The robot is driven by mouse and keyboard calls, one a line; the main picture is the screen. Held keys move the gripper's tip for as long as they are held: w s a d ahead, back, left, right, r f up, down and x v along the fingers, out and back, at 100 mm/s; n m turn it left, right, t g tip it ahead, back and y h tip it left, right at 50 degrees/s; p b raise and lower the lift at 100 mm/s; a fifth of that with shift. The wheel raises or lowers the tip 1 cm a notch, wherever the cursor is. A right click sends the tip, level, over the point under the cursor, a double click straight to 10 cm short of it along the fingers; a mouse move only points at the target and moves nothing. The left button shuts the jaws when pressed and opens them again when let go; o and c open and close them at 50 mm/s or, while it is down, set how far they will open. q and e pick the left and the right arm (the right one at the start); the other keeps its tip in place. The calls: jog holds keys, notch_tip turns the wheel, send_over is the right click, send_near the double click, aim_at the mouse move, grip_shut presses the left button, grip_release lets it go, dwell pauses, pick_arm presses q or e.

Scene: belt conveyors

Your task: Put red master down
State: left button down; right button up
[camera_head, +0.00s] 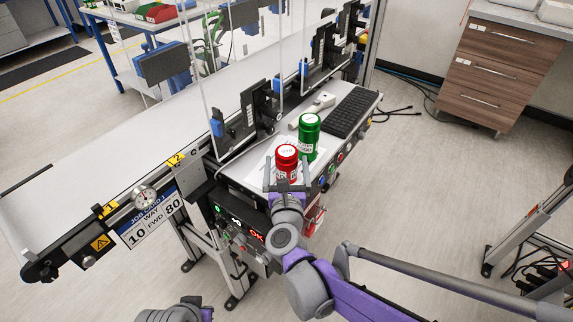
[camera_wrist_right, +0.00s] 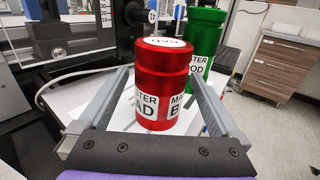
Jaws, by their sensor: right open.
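The red master (camera_head: 286,164) is a red canister with a white-labelled lid, standing upright on the small shelf (camera_head: 233,168) beside the belt. In the right wrist view the red master (camera_wrist_right: 160,88) shows its label and stands between the fingers. My right gripper (camera_head: 287,175) is open, with one finger on each side of the canister; gaps show in the wrist view (camera_wrist_right: 160,100). A green canister (camera_head: 309,137) stands upright just behind and to the right; it also shows in the wrist view (camera_wrist_right: 205,42).
White paper (camera_head: 257,167) lies under the canisters. A grey-white handheld device (camera_head: 318,106) and a black keyboard (camera_head: 355,111) lie farther along the shelf. Black brackets (camera_head: 250,112) line its belt side. The conveyor belt (camera_head: 110,150) is bare.

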jog(key=s, duration=1.2)
jog(key=shift+r+p, duration=0.15)
jog(key=shift+p, duration=0.15)
jog(key=s+d+f+m+g, duration=0.6)
jog(key=s+d+f+m, duration=0.1)
jog(key=m, duration=1.1)
jog(key=s+d+f+m+g, duration=0.7)
jog(key=s+d+m, duration=0.3)
jog(key=m, duration=0.8)
jog(key=shift+s+f, duration=0.3)
jog(key=shift+s, duration=0.2)
